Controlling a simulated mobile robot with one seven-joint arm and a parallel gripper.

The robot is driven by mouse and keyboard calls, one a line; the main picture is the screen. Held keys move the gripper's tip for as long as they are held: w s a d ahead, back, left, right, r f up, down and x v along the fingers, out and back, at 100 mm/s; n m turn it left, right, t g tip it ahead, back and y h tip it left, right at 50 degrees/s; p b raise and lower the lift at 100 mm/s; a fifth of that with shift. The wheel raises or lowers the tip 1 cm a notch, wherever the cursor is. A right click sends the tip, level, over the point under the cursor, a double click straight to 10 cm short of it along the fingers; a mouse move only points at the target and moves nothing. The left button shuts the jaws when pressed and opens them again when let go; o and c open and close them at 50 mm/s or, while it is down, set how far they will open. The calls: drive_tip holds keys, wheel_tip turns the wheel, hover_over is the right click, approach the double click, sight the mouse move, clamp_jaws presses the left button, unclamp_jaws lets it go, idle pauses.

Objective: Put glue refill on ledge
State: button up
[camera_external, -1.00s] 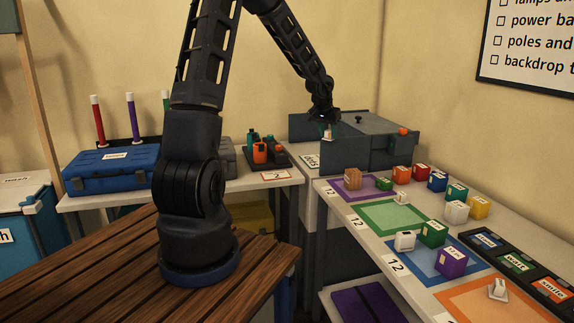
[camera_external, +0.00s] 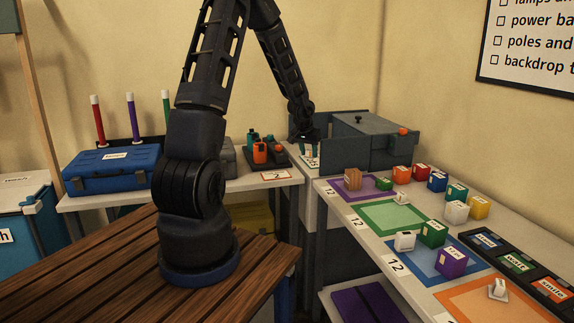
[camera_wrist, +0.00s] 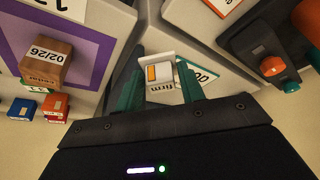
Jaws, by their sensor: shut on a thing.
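My gripper (camera_external: 303,137) is shut on a small white piece with an orange patch and a label reading "firm" (camera_wrist: 160,90); it appears to be the glue refill. In the wrist view, the two teal fingers of my gripper (camera_wrist: 160,82) stand on either side of it. In the outside view the piece is small and partly hidden under my gripper. My gripper is in front of the left end of a grey bin (camera_external: 385,155), above a white label card (camera_external: 309,163). No surface is plainly marked as the ledge.
A black tray (camera_external: 266,158) with orange and teal items stands left of my gripper. The right table holds coloured mats, such as a green mat (camera_external: 385,218), and several small boxes. A blue case (camera_external: 113,167) lies far left.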

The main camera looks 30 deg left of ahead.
drive_tip(key=shift+s+f, duration=0.1)
drive_tip(key=shift+f, duration=0.15)
drive_tip(key=w+a+r+n+y, duration=0.1)
drive_tip(key=w+a+n+y, duration=0.15)
drive_tip(key=a+n, duration=0.55)
wheel_tip(320, 180, up, 10)
drive_tip(key=n+g, duration=0.8)
drive_tip(key=n, duration=1.1)
hover_over(240, 162)
drive_tip(key=shift+y, duration=0.35)
drive_tip(key=f, duration=1.9)
drive_tip(key=shift+w+a, duration=0.1)
drive_tip(key=shift+w, duration=0.15)
drive_tip(key=shift+f, duration=0.15)
drive_tip(key=o, duration=1)
drive_tip(key=shift+c, duration=0.2)
